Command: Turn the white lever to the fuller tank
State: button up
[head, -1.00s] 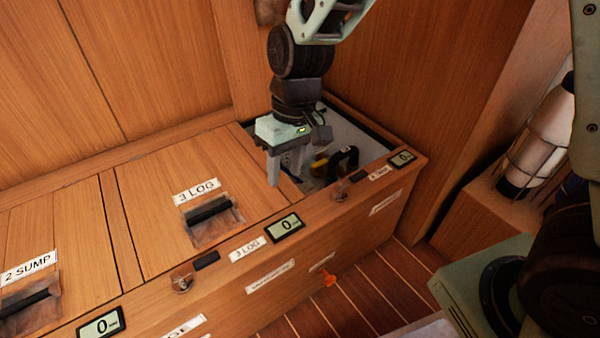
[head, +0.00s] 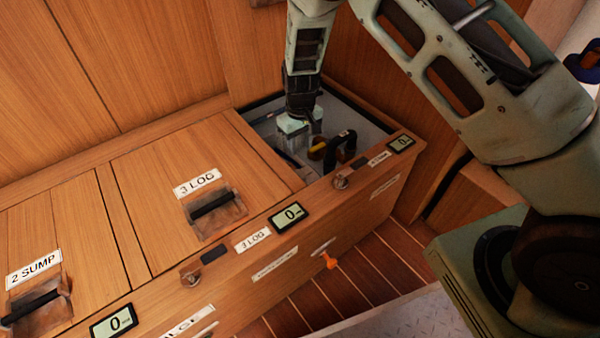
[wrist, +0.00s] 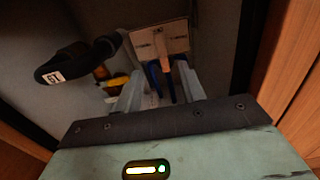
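My gripper (head: 293,128) is down inside the open compartment at the right end of the wooden bench, its fingers hidden in the head view. In the wrist view my gripper (wrist: 157,92) has its two pale fingers spread apart. Beyond and between them are a blue handle (wrist: 154,78) and an orange-brown strip (wrist: 167,78), below a pale plate (wrist: 160,38). I see no contact. A yellow part (head: 318,147) lies right of the gripper. I cannot make out a clearly white lever or any tank level.
A black curved hose (head: 341,146) with a white tag stands beside the gripper, near the compartment's front wall. Closed lids labelled 3 LOG (head: 197,184) and 2 SUMP (head: 33,270) lie left. Displays reading 0 (head: 288,216) line the front edge.

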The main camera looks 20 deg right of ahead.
aim_at(300, 174)
notch_tip(300, 174, down, 11)
jog(key=b, duration=0.4)
jog(key=shift+c, duration=0.3)
grip_shut()
